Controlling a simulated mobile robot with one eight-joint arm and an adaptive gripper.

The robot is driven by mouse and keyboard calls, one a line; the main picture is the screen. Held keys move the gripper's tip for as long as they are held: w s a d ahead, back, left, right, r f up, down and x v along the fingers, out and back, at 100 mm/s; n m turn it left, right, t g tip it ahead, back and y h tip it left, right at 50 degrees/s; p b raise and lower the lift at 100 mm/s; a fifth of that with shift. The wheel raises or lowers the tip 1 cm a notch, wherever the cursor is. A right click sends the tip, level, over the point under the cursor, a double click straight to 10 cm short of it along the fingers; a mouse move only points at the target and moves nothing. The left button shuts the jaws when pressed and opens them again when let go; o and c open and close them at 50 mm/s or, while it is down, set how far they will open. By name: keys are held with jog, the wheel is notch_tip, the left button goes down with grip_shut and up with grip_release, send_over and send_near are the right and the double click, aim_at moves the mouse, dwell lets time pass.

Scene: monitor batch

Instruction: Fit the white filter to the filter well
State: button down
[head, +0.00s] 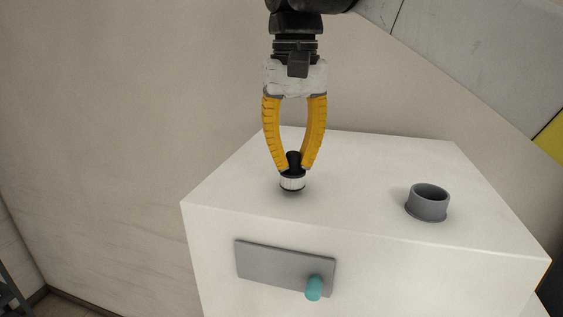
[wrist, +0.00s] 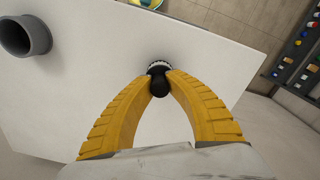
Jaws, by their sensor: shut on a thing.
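The white filter (head: 292,184) is a short white ribbed cylinder with dark rims and a black knob on top. My gripper (head: 292,168) has its yellow fingers shut on the black knob and holds the filter upright, at or just above the white top; I cannot tell whether it touches. In the wrist view the filter (wrist: 159,64) shows beyond the fingertips, mostly behind its knob. The filter well (head: 428,203) is a grey open ring on the same top, to the right of the filter. It shows at the upper left in the wrist view (wrist: 25,36), and looks empty.
The white cabinet (head: 360,180) has a clear top between filter and well. Its front carries a grey plate (head: 285,268) with a teal knob (head: 314,288). A wall stands behind. A dark rack (wrist: 297,55) with small coloured items is at the right in the wrist view.

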jog(key=shift+r+p, duration=1.6)
jog(key=shift+r, duration=0.4)
jog(key=shift+d, duration=0.1)
jog(key=s+d, duration=0.2)
jog(key=d, duration=0.4)
jog(key=s+d, duration=0.3)
jog(key=d, duration=0.4)
jog(key=s+d, duration=0.2)
jog(key=d, duration=0.5)
jog(key=shift+s+d+p, duration=0.1)
jog(key=shift+s+p, duration=0.2)
jog(key=shift+p, duration=0.1)
jog(key=shift+f, duration=0.3)
jog(key=shift+f+b, duration=1.15)
jog(key=shift+f, duration=0.9)
jog(key=c, duration=1.3)
grip_release()
jog(key=shift+c, duration=0.2)
